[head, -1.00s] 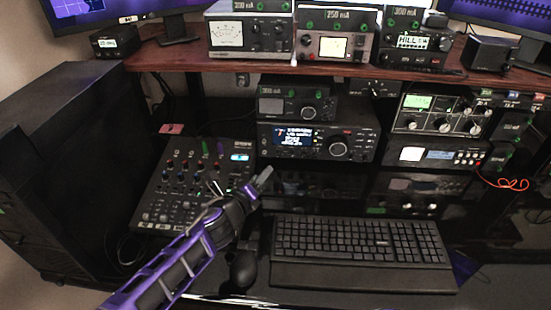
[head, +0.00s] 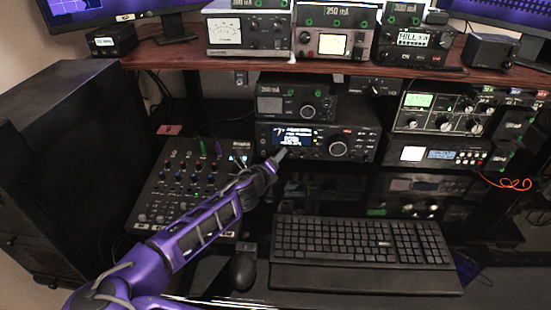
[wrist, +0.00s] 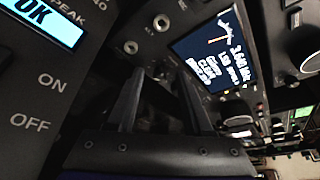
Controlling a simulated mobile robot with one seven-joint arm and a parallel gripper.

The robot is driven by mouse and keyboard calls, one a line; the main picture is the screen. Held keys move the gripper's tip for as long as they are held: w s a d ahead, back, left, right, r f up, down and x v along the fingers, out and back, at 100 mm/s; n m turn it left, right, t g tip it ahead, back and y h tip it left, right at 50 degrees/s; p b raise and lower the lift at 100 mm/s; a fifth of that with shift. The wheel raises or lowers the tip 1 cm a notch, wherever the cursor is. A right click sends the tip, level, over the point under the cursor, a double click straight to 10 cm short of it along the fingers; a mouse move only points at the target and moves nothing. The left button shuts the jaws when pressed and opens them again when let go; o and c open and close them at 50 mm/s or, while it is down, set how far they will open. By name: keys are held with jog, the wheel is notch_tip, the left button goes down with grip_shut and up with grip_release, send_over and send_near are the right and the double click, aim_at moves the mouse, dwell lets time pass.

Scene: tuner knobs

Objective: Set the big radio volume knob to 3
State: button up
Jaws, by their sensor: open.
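The radio (head: 268,141) stands on the desk under the wooden shelf, with a lit screen at its left. Its big round knob (head: 337,149) is right of the screen. The number it is set to is too small to read. My gripper (head: 281,154) is in front of the radio's lower left front, left of the knob and apart from it. In the wrist view, its two fingers (wrist: 160,95) are apart with nothing between them. The radio's screen (wrist: 215,50) is close by, and a dark knob (wrist: 240,121) shows beyond it.
A mixer (head: 170,190) with coloured knobs lies left, partly behind my arm. A smaller radio (head: 290,104) sits on top of the radio. More units (head: 436,154) stand to the right. A keyboard (head: 360,240) and mouse (head: 243,270) lie in front.

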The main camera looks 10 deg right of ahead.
grip_shut()
jog(key=shift+r+m+p, duration=0.15)
jog(key=shift+m+p, duration=0.15)
jog(key=shift+p, duration=0.05)
jog(key=shift+s+d+r+m+y+p, duration=0.1)
jog(key=shift+d+m+y+p, duration=0.05)
jog(key=shift+m+y+p, duration=0.7)
jog(key=m+y+p, duration=0.1)
jog(key=m, duration=0.1)
jog(key=shift+d+m+y, duration=0.15)
jog(key=shift+m+y, duration=0.1)
jog(key=shift+m, duration=0.1)
jog(key=m+y, duration=0.2)
jog(key=m, duration=0.1)
jog(key=shift+d+t+p, duration=0.15)
jog(key=shift+t+p, duration=0.15)
jog(key=shift+t, duration=0.1)
jog(key=shift+s+d+f+m+t+y, duration=0.1)
jog(key=shift+m+t+y, duration=0.15)
jog(key=shift+m+y, duration=0.35)
jog(key=shift+f+m+t+y, duration=0.1)
jog(key=shift+m+t+y, duration=0.2)
jog(key=shift+m, duration=0.6)
jog(key=shift+b, duration=0.3)
